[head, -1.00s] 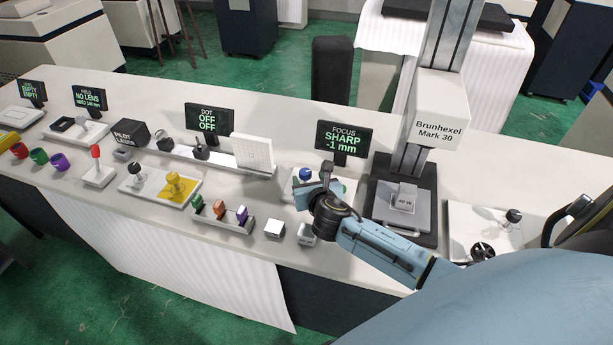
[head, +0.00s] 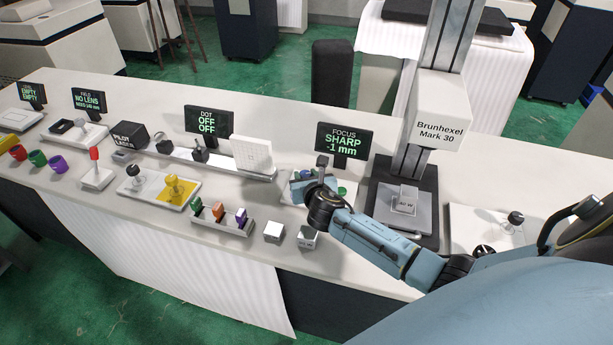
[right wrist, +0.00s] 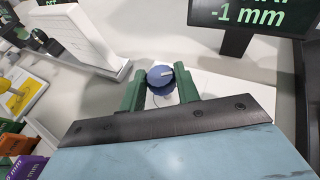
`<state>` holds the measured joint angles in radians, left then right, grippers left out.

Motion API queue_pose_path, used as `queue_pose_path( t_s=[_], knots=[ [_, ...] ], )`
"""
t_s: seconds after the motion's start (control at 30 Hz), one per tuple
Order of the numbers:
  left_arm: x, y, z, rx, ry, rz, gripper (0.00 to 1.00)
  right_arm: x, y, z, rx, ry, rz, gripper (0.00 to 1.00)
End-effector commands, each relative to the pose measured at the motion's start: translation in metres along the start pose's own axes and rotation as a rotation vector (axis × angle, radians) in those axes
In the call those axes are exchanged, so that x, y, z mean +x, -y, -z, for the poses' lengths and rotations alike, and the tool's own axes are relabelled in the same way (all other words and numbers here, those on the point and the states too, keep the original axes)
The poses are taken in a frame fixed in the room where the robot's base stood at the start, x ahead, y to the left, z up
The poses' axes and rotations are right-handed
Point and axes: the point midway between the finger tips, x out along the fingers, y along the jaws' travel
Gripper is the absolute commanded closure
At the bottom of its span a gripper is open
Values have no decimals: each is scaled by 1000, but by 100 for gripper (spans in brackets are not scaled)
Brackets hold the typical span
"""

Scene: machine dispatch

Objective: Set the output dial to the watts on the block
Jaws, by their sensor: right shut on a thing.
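The block (head: 404,200) is a small grey piece with a watt label on its front, standing on the bed of the Brunhexel Mark 30 (head: 441,110). The label is too small to read surely. A blue knob (right wrist: 160,76) with a pale pointer mark sits on a white plate below the focus display (head: 344,138), which reads SHARP -1 mm. My right gripper (right wrist: 158,88) has its green fingers on both sides of this knob, shut on it. In the head view my right gripper (head: 321,183) largely hides the knob. No dial in view is legibly marked as output. My left gripper is not in view.
A white plate (head: 465,218) right of the machine bears a black knob (head: 515,218) and a black dial (head: 483,250). A white upright panel (head: 252,156) stands left of my right gripper. Small cubes (head: 274,231) and a rack of coloured pieces (head: 222,221) lie in front.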

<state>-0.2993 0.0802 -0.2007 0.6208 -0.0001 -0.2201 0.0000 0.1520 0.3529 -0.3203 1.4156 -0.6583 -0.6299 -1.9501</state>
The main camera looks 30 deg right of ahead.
Motion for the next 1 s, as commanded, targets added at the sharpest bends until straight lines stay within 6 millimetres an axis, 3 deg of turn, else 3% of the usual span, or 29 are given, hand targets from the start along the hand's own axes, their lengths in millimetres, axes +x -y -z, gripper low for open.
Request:
queue_pose_path(
  t_s=[0.47,1.0],
  knots=[
    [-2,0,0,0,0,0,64,0,-3,0,41,-1,92,91],
    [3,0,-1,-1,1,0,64,3,-10,0,222,-1,532,91]
  ],
)
